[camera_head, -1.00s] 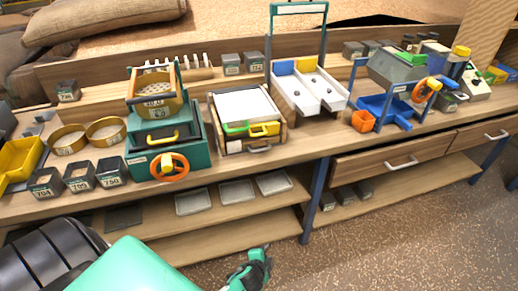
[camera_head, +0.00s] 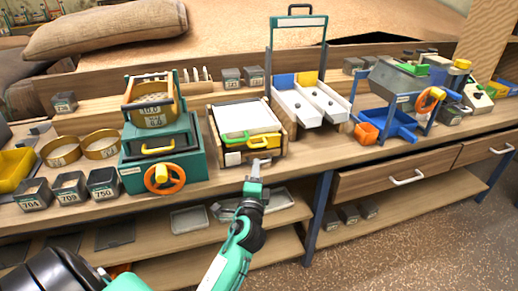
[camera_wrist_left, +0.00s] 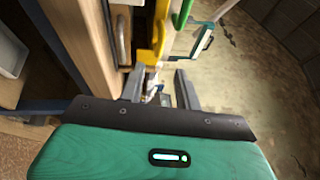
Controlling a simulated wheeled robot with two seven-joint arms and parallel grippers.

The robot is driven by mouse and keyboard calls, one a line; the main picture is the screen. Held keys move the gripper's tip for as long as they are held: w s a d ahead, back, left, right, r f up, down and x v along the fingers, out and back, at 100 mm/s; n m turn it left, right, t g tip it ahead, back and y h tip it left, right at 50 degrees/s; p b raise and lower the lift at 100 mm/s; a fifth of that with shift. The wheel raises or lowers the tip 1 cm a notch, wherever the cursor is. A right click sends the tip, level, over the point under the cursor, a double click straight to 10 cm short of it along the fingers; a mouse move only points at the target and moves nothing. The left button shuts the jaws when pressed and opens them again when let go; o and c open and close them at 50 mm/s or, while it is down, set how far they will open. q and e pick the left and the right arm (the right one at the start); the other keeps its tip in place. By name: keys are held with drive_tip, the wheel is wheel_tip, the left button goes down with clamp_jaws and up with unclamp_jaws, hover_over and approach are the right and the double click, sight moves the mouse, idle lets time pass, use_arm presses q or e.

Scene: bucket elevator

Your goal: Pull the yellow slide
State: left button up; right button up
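The yellow slide (camera_head: 266,141) sits at the front of a wooden box with a white top, to the right of a green slide (camera_head: 231,143). In the left wrist view, the yellow slide (camera_wrist_left: 150,55) is just beyond the fingertips, with the green slide (camera_wrist_left: 182,15) behind it. My left gripper (camera_head: 256,169) is in front of the box, below the yellow slide. In the left wrist view its fingers (camera_wrist_left: 160,88) are apart, with no slide between them. My right gripper is out of view.
A metal handle (camera_head: 260,162) is low on the box front, close to my fingertips. A green machine with an orange handwheel (camera_head: 164,179) stands left of the box. White troughs (camera_head: 310,103) stand right. Grey trays (camera_head: 189,220) lie on the shelf below.

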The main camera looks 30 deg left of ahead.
use_arm(q)
drive_tip(key=p+x, duration=0.1)
drive_tip(key=x, duration=0.8)
drive_tip(key=shift+w+a, duration=0.15)
drive_tip(key=shift+w, duration=0.2)
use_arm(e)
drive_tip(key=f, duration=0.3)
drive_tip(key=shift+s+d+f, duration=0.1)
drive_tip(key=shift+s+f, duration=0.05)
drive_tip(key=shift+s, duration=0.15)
use_arm(q)
clamp_jaws()
